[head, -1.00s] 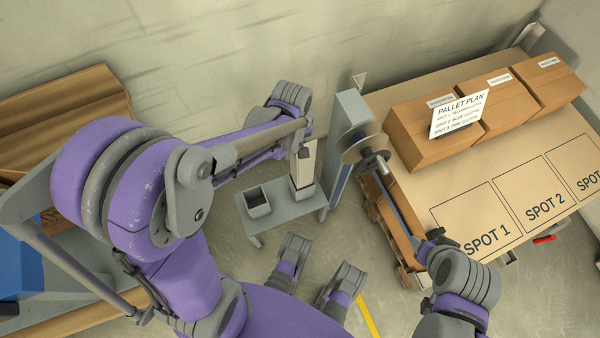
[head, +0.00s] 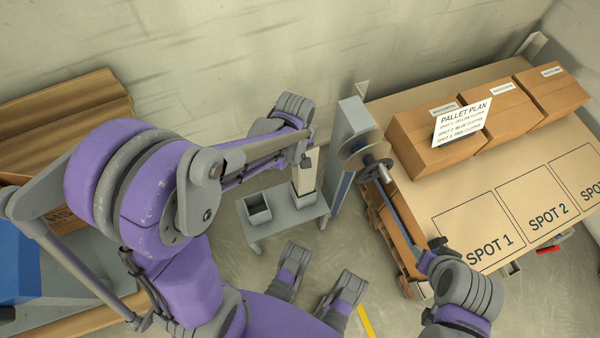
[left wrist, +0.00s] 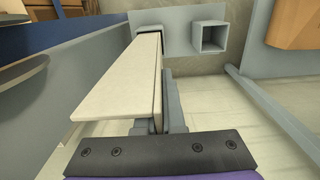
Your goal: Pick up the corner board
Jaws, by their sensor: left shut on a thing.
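The corner board is a pale cream, long angled strip standing upright on the small grey stand, its lower end in a holder. It shows in the head view (head: 308,174) and large in the left wrist view (left wrist: 122,88). My left gripper (left wrist: 160,122) is shut on the board's edge near its upper end. In the head view my left gripper (head: 306,158) is at the top of the board and partly hides it. My right arm is at the lower right of the head view, away from the board; its fingers cannot be made out clearly.
The grey stand (head: 275,221) also carries an open grey bin (head: 258,212). A grey column (head: 350,125) with a disc (head: 363,150) stands close on the right. Further right, a table (head: 455,205) with marked spots holds boxes (head: 425,140) and a sign (head: 461,122).

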